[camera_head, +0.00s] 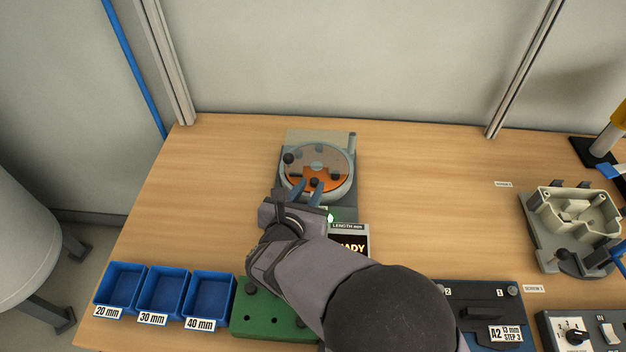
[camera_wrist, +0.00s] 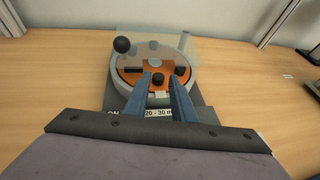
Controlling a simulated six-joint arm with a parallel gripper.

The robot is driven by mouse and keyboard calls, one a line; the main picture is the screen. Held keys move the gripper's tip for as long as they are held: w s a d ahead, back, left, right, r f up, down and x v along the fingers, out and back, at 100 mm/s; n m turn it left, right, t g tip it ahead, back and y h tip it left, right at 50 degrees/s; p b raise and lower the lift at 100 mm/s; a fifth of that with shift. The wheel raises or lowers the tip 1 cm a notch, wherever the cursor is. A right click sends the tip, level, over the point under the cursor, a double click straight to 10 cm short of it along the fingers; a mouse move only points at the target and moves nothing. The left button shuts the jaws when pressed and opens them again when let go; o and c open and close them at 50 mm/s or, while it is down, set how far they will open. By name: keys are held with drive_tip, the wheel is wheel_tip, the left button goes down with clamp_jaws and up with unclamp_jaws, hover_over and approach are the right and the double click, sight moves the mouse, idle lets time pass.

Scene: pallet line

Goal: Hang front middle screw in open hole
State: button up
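My gripper (camera_head: 311,188) is over the front of a round gauge (camera_head: 349,187) with an orange and grey dial. It also shows in the wrist view (camera_wrist: 160,83), with its two blue fingers apart. A dark screw head (camera_wrist: 158,79) appears between or just beyond the fingertips; I see no clear contact. Another dark knob (camera_wrist: 181,72) sits to its right on the dial, and a black ball knob (camera_wrist: 122,45) stands at the far left. A green block (camera_head: 262,320) with open holes and a dark screw head (camera_head: 251,289) lies at the front, partly hidden by my arm.
Blue bins marked 20 mm (camera_head: 119,287), 30 mm (camera_head: 162,291) and 40 mm (camera_head: 209,298) stand front left. A display (camera_head: 351,243) is partly covered by my arm. A dark A2 block (camera_head: 480,318) and a beige housing (camera_head: 570,216) are at right. The table between is clear.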

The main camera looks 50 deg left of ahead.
drive_tip(key=p+v, duration=0.2)
drive_tip(key=v, duration=0.7)
drive_tip(key=shift+r, duration=0.1)
